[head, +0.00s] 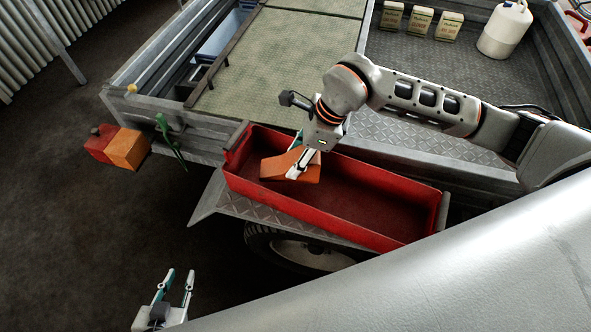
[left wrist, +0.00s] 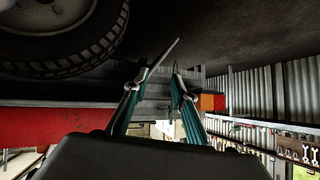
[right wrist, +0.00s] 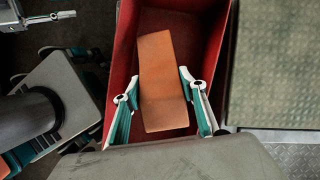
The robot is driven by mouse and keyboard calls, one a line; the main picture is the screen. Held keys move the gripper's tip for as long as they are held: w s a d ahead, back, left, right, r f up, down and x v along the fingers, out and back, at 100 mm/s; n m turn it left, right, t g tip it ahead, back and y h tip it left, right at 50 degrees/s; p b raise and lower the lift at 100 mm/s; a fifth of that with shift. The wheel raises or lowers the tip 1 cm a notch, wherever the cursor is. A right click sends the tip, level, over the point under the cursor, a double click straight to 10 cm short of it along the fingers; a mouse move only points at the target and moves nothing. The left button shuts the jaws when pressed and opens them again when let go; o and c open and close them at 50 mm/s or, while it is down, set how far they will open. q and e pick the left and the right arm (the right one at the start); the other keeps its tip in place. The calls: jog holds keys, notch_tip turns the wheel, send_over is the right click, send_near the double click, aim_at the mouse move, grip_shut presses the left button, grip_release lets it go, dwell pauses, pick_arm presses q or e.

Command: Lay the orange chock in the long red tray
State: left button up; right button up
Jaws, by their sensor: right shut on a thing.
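The orange chock (head: 278,168) is a wedge-shaped block at the left end of the long red tray (head: 310,214), within its walls. My right gripper (head: 303,163) reaches down over the tray and is shut on the chock. In the right wrist view the chock (right wrist: 161,75) lies between the two fingers (right wrist: 160,90), with the red tray wall (right wrist: 218,60) around it. I cannot tell whether the chock touches the tray floor. My left gripper (head: 178,283) is open and empty, low in front of the trailer; it also shows in the left wrist view (left wrist: 163,75).
The tray sits on the metal fender over a wheel (head: 305,250). A red and orange block (head: 125,149) is at the trailer's left corner, near a green strap (head: 168,140). Cartons (head: 420,22) and a white jug (head: 505,28) stand on the bed. The tray's right part is empty.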

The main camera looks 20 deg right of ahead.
jog(key=shift+f, duration=0.95)
notch_tip(320, 180, down, 4)
jog(key=shift+r+b, duration=0.25)
jog(key=shift+b, duration=0.15)
jog(key=shift+w+f, duration=0.1)
jog(key=shift+f, duration=0.05)
pick_arm(q)
jog(key=shift+w, duration=0.4)
